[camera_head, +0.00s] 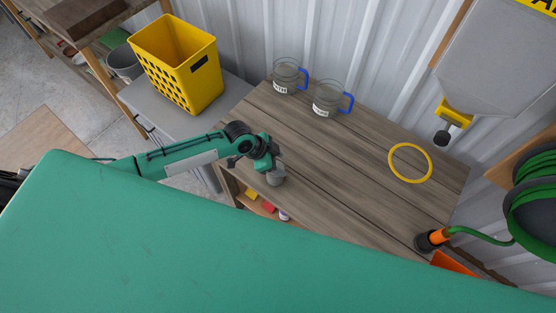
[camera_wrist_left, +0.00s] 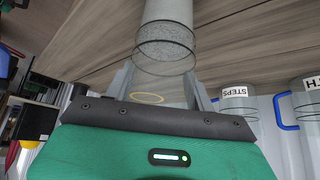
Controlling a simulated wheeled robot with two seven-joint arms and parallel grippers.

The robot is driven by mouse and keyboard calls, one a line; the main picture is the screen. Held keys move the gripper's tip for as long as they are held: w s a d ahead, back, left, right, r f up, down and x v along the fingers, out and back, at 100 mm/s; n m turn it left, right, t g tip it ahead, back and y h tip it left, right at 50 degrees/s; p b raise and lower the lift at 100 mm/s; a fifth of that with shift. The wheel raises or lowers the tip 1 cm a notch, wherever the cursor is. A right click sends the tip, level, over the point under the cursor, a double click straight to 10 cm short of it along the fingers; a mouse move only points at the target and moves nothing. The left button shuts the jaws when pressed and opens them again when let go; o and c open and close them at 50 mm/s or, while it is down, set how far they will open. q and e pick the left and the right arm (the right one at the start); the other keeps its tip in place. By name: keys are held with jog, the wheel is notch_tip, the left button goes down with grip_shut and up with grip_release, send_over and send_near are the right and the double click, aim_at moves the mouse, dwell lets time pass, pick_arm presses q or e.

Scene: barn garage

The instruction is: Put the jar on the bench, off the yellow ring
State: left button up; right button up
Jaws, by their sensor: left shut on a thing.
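A clear glass jar (camera_head: 276,178) is at the bench's near left edge in the head view. My left gripper (camera_head: 270,165) is shut on it, and the arm partly hides it. In the left wrist view the jar (camera_wrist_left: 167,42) sits between the two fingers of my left gripper (camera_wrist_left: 165,85). I cannot tell whether its base touches the wooden bench (camera_head: 335,170). The yellow ring (camera_head: 391,163) lies flat on the bench at the right, well apart from the jar. The ring also shows in the left wrist view (camera_wrist_left: 147,98). My right gripper is out of view.
Two glass jugs with blue handles and white labels, one left (camera_head: 287,73) and one right (camera_head: 327,97), stand at the bench's back. A yellow basket (camera_head: 178,62) stands on a grey surface at left. A green hose (camera_head: 480,235) is at right. The bench's middle is clear.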

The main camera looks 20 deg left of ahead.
pick_arm(q)
jog(key=o, duration=1.6)
jog(key=shift+r, duration=0.1)
jog(key=shift+b+v, duration=1.45)
jog(key=shift+v, duration=4.5)
